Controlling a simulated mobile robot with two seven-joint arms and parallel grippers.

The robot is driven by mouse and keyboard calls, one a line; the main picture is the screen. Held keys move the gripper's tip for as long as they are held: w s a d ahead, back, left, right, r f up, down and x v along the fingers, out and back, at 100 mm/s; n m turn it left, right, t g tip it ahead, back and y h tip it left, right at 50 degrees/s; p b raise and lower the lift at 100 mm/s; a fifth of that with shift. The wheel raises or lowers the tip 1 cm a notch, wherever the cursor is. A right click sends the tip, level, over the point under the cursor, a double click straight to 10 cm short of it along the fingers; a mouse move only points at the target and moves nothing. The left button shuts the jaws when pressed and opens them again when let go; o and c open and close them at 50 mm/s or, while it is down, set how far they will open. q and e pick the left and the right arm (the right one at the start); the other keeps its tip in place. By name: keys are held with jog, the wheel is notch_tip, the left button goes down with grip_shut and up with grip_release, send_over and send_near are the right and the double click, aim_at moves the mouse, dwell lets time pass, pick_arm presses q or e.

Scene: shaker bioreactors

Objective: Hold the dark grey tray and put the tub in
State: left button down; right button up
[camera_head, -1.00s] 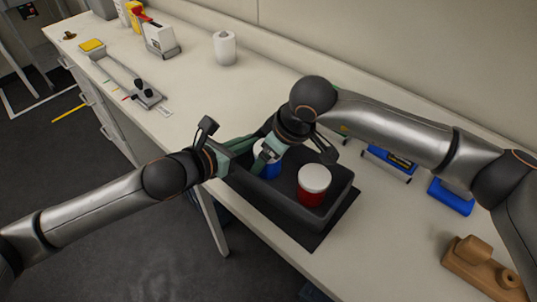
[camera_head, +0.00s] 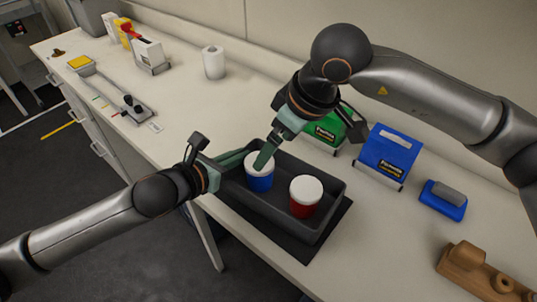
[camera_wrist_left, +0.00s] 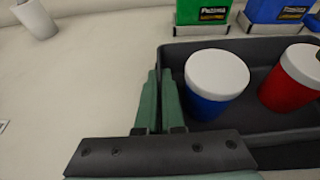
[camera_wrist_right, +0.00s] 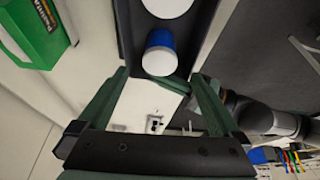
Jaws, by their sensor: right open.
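The dark grey tray (camera_head: 318,228) lies on a dark mat on the bench. A blue tub (camera_head: 260,180) with a white lid stands upright in its left part. A red tub (camera_head: 304,205) with a white lid stands beside it, apart, in the right part. My left gripper (camera_head: 240,157) is at the tray's left end; in the left wrist view its fingers (camera_wrist_left: 162,98) are close together on the tray wall. My right gripper (camera_head: 265,157) is open just above and behind the blue tub. In the right wrist view the blue tub (camera_wrist_right: 160,55) lies beyond its spread, empty fingers (camera_wrist_right: 157,78).
Behind the tray stand a green bin (camera_head: 325,130) and a blue bin (camera_head: 385,155). A blue block (camera_head: 442,203) and a brown wooden piece (camera_head: 478,270) lie to the right. A white paper roll (camera_head: 213,62) stands at the back left.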

dwell(0.3)
pick_arm(q)
jog(key=c, duration=1)
grip_release()
jog(key=shift+o, duration=0.2)
jog(key=v, duration=1)
jog(key=shift+s+a+r, duration=0.1)
jog(key=shift+s+a, duration=0.15)
jog(key=shift+s, duration=0.1)
jog(key=shift+s+a+r, duration=0.25)
jog(key=shift+s+r, duration=0.05)
jog(key=shift+s, duration=0.2)
